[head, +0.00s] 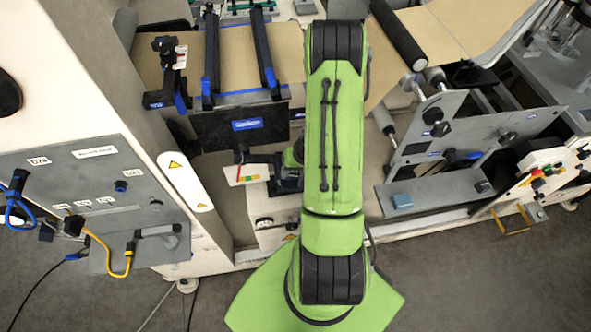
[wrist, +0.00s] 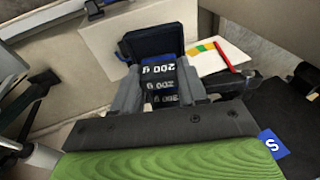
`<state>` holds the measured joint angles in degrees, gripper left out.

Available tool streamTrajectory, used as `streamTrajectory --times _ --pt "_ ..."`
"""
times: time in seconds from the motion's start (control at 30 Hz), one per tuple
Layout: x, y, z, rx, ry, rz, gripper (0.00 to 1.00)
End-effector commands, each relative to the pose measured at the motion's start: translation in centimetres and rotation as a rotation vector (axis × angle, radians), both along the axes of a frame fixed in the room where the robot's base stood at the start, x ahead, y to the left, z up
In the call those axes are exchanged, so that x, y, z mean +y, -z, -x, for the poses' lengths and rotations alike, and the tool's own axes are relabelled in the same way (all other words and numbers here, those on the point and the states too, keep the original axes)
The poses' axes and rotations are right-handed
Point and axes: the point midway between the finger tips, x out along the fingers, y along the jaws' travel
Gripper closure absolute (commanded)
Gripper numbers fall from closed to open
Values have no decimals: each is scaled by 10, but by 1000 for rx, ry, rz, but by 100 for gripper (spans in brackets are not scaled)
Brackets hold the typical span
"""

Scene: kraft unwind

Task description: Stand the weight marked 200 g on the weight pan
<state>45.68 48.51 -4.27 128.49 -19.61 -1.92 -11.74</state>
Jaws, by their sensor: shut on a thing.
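In the wrist view my gripper (wrist: 160,88) is shut on a dark weight (wrist: 160,74) with white "200 g" markings on its faces. The grey fingers press on its left and right sides. A dark blue, flat-sided piece (wrist: 150,40) lies just beyond the weight; I cannot tell whether it is the weight pan, or whether the weight touches it. In the head view my green arm hides most of the gripper and the weight. A dark part shows at the arm's left edge, too covered to make out.
A white card with coloured patches and a red stick (wrist: 222,57) lies right of the fingers; the card (head: 247,174) also shows in the head view. A black panel with a blue label (head: 246,125) stands behind it. A grey control panel (head: 90,180) with cables is at left.

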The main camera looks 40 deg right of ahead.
Motion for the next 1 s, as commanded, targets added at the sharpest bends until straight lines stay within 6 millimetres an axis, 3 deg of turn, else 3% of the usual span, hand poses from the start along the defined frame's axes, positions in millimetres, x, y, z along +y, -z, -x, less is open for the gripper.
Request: streamTrajectory --times 0.3,0.33,0.5,0.83,1.0 --pt "1 4 -1 -1 0 1 95" --pt "1 4 -1 -1 0 1 56" --pt "1 3 -1 -1 0 1 30" --pt "0 0 0 0 0 1 28" --pt "-5 -33 8 -4 3 5 28"
